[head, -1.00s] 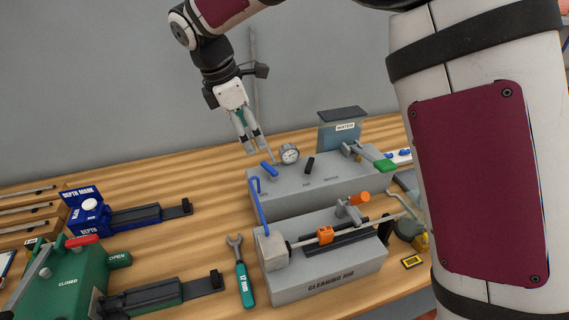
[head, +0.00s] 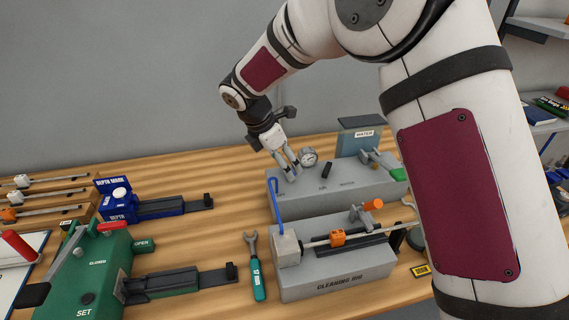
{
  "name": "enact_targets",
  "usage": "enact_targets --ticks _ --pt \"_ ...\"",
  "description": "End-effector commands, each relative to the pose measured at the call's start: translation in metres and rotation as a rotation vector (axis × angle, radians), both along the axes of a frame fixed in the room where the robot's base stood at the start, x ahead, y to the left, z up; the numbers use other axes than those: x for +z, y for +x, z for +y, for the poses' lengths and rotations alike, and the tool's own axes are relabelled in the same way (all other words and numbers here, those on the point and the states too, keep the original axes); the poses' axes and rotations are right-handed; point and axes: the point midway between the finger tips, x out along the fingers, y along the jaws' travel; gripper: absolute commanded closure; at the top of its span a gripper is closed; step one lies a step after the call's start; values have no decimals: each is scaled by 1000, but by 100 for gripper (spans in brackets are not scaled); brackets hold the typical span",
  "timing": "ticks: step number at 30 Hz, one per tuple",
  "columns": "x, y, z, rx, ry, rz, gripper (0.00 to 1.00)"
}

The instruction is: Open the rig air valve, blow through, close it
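The grey valve box (head: 310,205) stands behind the cleaning rig (head: 340,281). Its top has a round gauge (head: 308,157) and a short black lever (head: 327,170), with the label AIR in front of that lever. My gripper (head: 289,174) points down at the left part of the box top, left of the gauge. Its fingers are at the place of the short blue lever, which they now hide. I cannot tell whether they touch or grip it. A tall blue hooked pipe (head: 276,200) rises at the box's left front. A rod with an orange block (head: 338,237) lies across the rig.
A green-handled wrench (head: 257,272) lies left of the rig. Further left are a blue depth-mark fixture (head: 120,203) and a green fixture (head: 95,265). A WATER tank (head: 362,140) and a green handle (head: 398,174) stand right of the gauge.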

Motion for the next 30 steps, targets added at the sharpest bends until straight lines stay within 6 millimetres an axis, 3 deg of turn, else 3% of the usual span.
enact_targets --ticks 6,14,15,17,21,30 --pt "-14 3 -5 0 0 0 28" --pt "-16 4 -5 0 1 -1 28" --pt "-16 4 -5 0 1 -1 31" --pt "-16 4 -5 0 0 0 44" --pt "-16 4 -5 0 0 0 76" --pt "-18 8 -5 -71 1 -1 76"
